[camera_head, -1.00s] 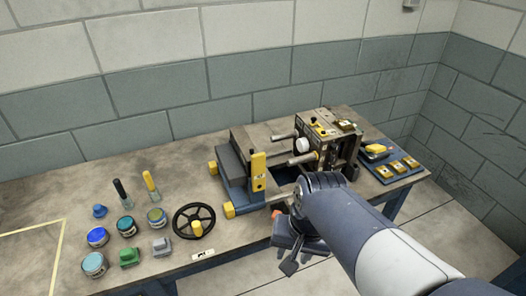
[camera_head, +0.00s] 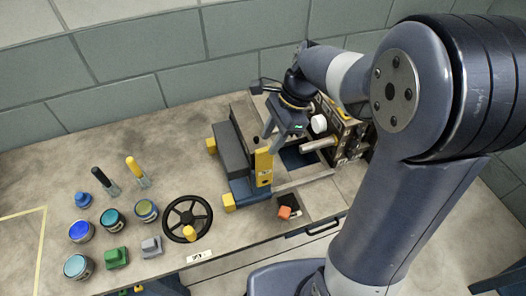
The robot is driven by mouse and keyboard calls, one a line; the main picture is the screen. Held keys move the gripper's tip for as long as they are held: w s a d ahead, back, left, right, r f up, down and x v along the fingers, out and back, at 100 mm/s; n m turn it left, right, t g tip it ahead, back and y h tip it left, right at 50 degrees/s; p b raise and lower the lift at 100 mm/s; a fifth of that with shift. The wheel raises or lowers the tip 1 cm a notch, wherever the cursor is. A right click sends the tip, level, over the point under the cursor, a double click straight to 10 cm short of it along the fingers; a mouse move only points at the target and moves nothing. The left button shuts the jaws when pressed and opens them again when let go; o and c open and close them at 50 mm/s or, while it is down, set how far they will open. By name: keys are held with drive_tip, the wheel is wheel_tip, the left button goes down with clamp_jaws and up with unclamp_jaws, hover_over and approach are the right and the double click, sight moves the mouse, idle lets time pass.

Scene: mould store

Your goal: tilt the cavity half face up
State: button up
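The mould stand (camera_head: 238,184) is on the bench, with a blue base, yellow corner blocks and a long dark grey block (camera_head: 230,148) on its left. An upright yellow lever (camera_head: 263,167) stands at its front. On the right is a metal mould half (camera_head: 345,130) with guide pins (camera_head: 320,145) pointing left; my arm partly hides it. I cannot tell for sure which part is the cavity half. My gripper (camera_head: 276,128) is above the stand, pointing down between the grey block and the pins, close to the lever top. Contact and finger opening are unclear.
A black handwheel (camera_head: 188,217) with a yellow knob is left of the stand. Several paint-like pots (camera_head: 112,220), two brushes (camera_head: 137,172) and green (camera_head: 116,257) and grey clamps lie further left. An orange item (camera_head: 284,212) sits by the front edge. The back left bench is clear.

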sight(266, 149)
drive_tip(key=x, duration=0.7)
drive_tip(key=shift+c, duration=0.6)
clamp_jaws()
